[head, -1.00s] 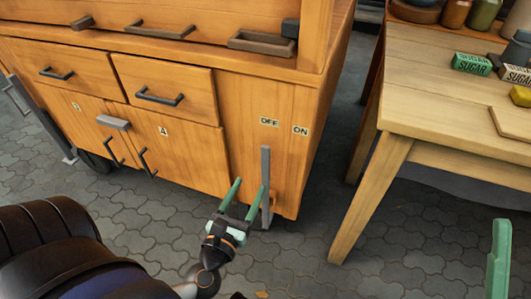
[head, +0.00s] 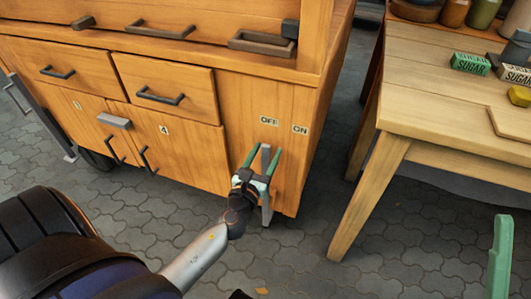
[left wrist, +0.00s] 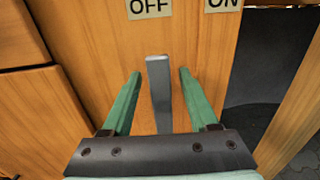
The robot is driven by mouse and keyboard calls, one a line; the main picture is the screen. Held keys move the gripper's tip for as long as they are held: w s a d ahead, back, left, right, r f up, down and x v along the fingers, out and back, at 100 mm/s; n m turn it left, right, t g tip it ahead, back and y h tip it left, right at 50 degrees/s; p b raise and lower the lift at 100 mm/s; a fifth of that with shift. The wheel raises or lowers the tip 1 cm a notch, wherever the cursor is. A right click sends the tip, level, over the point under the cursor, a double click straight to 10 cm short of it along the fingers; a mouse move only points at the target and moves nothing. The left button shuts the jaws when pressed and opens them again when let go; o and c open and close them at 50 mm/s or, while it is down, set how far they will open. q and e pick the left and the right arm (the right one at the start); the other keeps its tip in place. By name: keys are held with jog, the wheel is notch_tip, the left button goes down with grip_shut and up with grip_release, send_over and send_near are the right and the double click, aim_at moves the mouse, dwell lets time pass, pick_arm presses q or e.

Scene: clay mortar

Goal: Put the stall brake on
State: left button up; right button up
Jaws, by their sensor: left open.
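The stall brake is an upright grey lever (head: 267,213) low on the right part of the wooden stall's front. Its top stands below the OFF label (head: 269,121), left of the ON label (head: 300,130). My left gripper (head: 264,154) is open, with one green finger on each side of the lever's upper part. In the left wrist view the lever (left wrist: 159,95) stands between the open fingers, with a gap on both sides. A green finger of my right gripper (head: 501,250) shows at the lower right edge; its opening cannot be seen.
The wooden stall (head: 235,85) has drawers and doors with dark handles left of the lever. Paved floor lies open between table leg and stall.

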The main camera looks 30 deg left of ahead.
pick_arm(q)
jog(key=shift+c, duration=0.2)
grip_shut()
dwell(1.1)
